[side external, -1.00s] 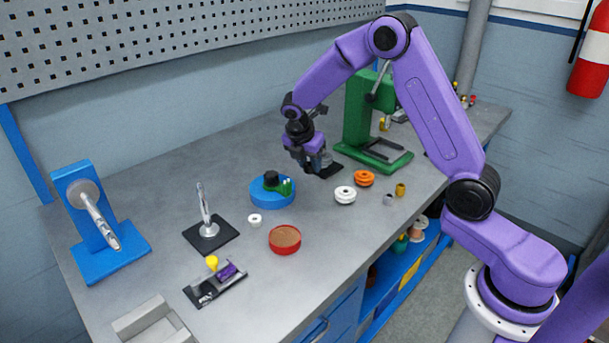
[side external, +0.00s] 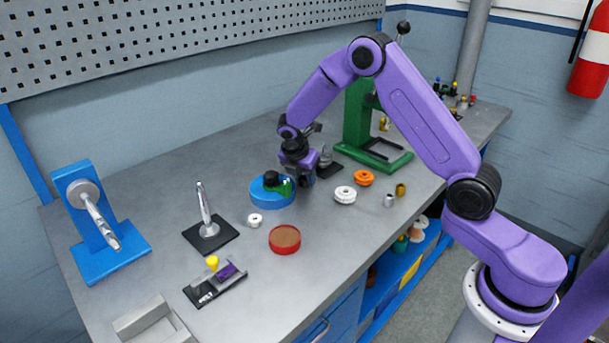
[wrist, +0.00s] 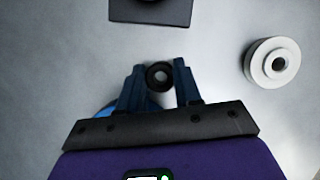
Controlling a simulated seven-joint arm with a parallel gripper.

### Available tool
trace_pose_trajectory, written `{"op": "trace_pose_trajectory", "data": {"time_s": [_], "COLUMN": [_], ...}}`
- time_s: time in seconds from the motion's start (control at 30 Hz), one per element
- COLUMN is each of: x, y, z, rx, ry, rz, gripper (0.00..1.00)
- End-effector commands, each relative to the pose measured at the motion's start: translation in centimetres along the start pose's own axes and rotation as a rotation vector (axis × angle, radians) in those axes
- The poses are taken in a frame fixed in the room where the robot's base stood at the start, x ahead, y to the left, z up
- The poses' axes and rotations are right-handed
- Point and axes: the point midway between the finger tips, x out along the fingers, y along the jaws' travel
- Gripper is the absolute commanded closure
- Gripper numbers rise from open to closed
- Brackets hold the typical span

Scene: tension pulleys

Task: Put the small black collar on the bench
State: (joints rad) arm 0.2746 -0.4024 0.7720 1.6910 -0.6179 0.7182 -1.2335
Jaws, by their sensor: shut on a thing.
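The small black collar (wrist: 159,76) is a dark ring with a round hole, held between the fingertips of my gripper (wrist: 160,86) in the wrist view. In the side view my gripper (side external: 306,182) points down, low over the bench (side external: 330,230), between the blue round dish and the white pulley. The fingers are shut on the collar. The collar is too small to make out in the side view, and I cannot tell whether it touches the bench.
The blue dish (side external: 272,200), with black and green parts, stands close left. A black-based post stand (side external: 328,170) is just behind. The white pulley (side external: 345,195) and orange pulley (side external: 364,178) are to the right. Bare bench lies in front, before the red dish (side external: 285,240).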

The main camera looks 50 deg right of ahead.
Motion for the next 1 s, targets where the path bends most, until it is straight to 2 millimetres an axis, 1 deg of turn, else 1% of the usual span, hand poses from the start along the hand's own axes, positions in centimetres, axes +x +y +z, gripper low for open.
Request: {"op": "trace_pose_trajectory", "data": {"time_s": [0.03,0.1,0.4,0.53,0.67,0.9,1.0], "x": [0.1,0.1,-0.1,-0.9,-3.0,-7.9,-9.6], "y": [0.0,0.0,0.0,0.0,0.1,0.1,0.0], "z": [0.0,0.0,0.0,0.1,0.1,0.1,0.1], "rx": [0.0,0.0,0.0,0.001,0.001,0.002,0.0], "ry": [0.0,0.0,0.0,-0.001,-0.001,-0.001,0.0], "rz": [-0.001,0.0,0.0,0.001,0.003,0.005,0.003], "gripper": [0.6,0.41,0.41,0.41,0.41,0.41,0.41]}}
